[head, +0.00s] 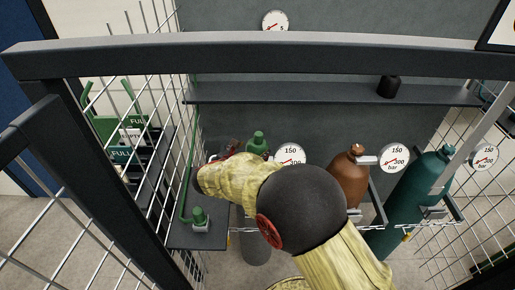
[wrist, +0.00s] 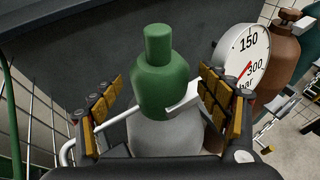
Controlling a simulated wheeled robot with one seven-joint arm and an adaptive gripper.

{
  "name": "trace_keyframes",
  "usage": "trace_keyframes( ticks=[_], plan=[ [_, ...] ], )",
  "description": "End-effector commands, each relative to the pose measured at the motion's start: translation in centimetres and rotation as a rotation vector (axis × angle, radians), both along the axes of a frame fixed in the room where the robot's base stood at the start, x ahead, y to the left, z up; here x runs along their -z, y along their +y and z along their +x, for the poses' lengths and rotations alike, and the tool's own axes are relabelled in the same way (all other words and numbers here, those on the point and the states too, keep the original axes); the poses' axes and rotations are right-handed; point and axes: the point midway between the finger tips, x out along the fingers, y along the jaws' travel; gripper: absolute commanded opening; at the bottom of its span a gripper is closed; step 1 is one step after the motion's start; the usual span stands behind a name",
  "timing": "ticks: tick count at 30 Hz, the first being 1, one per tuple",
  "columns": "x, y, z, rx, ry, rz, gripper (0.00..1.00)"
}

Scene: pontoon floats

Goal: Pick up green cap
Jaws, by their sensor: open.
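A green cap (head: 258,143) tops a grey cylinder (head: 257,240) behind my forearm in the head view. In the wrist view the green cap (wrist: 157,75) stands upright, with a narrow knob above a wider shoulder, and the cylinder's grey body (wrist: 165,135) shows below it. My gripper (wrist: 162,92) is open, with one padded finger to each side of the cap in the picture. I see gaps on both sides; how far the cap lies beyond the fingertips is hard to tell. In the head view my gripper (head: 226,153) is small and partly hidden by my arm.
A white gauge (wrist: 243,58) is close to the right finger. Brown (head: 348,180) and teal (head: 420,195) cylinders stand to the right. A small green fitting (head: 200,217) with a hose sits on a ledge at left. Mesh (head: 160,110) and a dark shelf (head: 320,94) bound the space.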

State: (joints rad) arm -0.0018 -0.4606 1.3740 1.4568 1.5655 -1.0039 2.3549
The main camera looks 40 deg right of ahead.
Motion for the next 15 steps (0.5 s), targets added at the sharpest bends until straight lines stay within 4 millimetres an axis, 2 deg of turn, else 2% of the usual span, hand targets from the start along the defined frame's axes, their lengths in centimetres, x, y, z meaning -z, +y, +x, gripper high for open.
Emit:
trace_keyframes(
  ticks=[9, 15],
  plan=[
    [1.6, -3.7, 1.6, 0.001, 0.0, 0.0, 0.76],
    [1.7, -4.2, 1.9, -0.004, 0.001, 0.0, 0.76]
  ],
)
